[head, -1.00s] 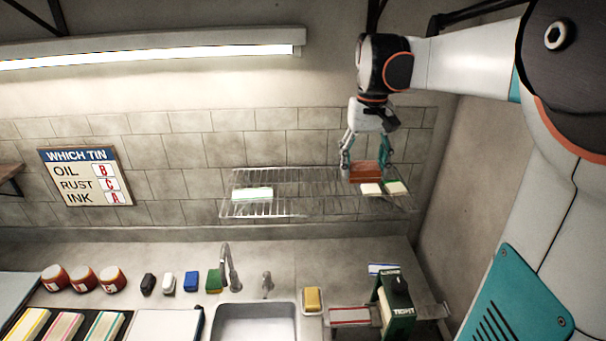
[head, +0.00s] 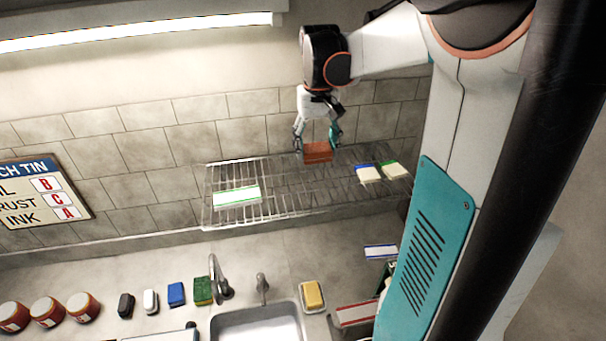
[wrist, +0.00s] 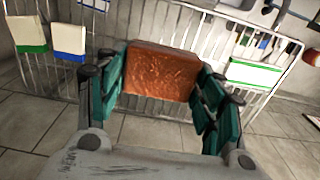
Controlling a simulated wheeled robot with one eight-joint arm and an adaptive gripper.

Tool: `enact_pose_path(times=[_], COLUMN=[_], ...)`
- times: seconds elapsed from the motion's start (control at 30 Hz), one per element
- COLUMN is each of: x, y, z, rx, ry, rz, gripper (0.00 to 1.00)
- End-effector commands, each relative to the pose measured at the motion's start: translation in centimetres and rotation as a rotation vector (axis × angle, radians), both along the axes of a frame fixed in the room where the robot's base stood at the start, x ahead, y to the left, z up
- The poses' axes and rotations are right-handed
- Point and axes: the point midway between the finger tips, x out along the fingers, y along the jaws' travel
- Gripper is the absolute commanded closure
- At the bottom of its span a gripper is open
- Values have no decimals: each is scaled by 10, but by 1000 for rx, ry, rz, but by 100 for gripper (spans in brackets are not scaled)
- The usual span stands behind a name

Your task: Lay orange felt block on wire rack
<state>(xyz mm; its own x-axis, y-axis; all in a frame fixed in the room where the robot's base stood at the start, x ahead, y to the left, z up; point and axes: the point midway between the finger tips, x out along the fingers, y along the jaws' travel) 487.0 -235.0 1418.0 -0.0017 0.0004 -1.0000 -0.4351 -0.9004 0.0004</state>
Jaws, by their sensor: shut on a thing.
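The orange felt block (head: 318,153) is between the fingers of my gripper (head: 317,137) in the head view. My gripper is shut on it. The block also fills the middle of the wrist view (wrist: 160,82), with a teal finger on each side. The wire rack (head: 285,203) is fixed along the tiled wall above the sink. The block shows over the rack's middle stretch, near its back edge. I cannot tell whether it touches the wires.
On the rack, a green-edged white block (head: 237,197) lies at the left; a blue-edged block (head: 368,174) and a green-edged block (head: 395,170) lie at the right. The rack's middle is bare. A faucet (head: 217,283) and sink (head: 255,326) are below.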

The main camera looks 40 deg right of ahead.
Motion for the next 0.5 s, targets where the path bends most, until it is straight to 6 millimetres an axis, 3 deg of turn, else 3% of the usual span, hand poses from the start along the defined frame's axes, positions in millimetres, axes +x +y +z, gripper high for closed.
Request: enact_pose_path(times=[0.3, 0.5], x=[0, 0], y=[0, 0], z=[-71, -88], rx=[0, 0], ry=[0, 0], rz=[0, 0], gripper=[57, 57])
